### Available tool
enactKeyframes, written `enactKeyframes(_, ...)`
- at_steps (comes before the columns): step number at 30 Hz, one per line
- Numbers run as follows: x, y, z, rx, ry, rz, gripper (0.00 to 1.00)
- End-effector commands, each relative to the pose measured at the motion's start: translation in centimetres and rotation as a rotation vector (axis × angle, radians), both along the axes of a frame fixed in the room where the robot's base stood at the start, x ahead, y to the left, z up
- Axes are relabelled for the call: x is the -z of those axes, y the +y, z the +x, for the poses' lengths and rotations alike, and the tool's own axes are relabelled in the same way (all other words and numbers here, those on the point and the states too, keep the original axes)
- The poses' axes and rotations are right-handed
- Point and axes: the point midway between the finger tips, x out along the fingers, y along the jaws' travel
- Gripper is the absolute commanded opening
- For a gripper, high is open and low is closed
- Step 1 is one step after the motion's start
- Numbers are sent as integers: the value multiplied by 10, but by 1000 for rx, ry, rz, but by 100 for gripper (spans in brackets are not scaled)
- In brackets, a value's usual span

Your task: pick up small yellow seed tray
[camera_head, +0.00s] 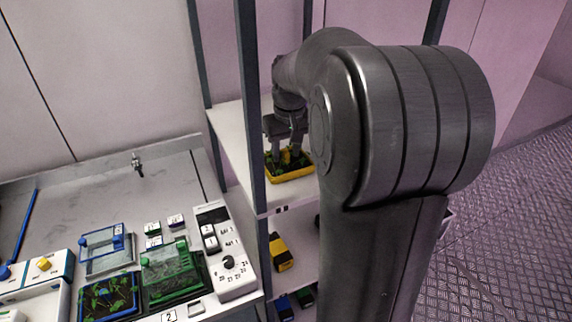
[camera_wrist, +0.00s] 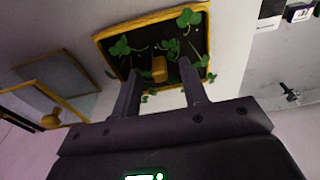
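The small yellow seed tray (camera_head: 292,177) sits on the white rack shelf, with dark soil and green seedlings inside its yellow rim. It also shows in the wrist view (camera_wrist: 150,20), where a small yellow block (camera_wrist: 159,68) stands at its middle. My gripper (camera_head: 286,153) is over the tray, fingers pointing down into it. In the wrist view my gripper (camera_wrist: 160,76) is open, with one finger on each side of the yellow block and gaps visible. Whether the fingertips touch the soil cannot be told.
A clear cover with yellow frame (camera_wrist: 42,98) and yellow knob lies beside the tray. Dark rack posts (camera_head: 250,100) stand close to my arm. Left, a counter holds a blue seed tray (camera_head: 81,305), a green-covered tray (camera_head: 172,268) and a control panel (camera_head: 232,280).

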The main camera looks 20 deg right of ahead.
Motion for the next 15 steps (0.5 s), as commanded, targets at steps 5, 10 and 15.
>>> enactKeyframes(5,1,0,0,0,0,0,40)
enactKeyframes(10,0,0,0,0,0,0,29)
enactKeyframes(15,0,0,0,1,0,0,15)
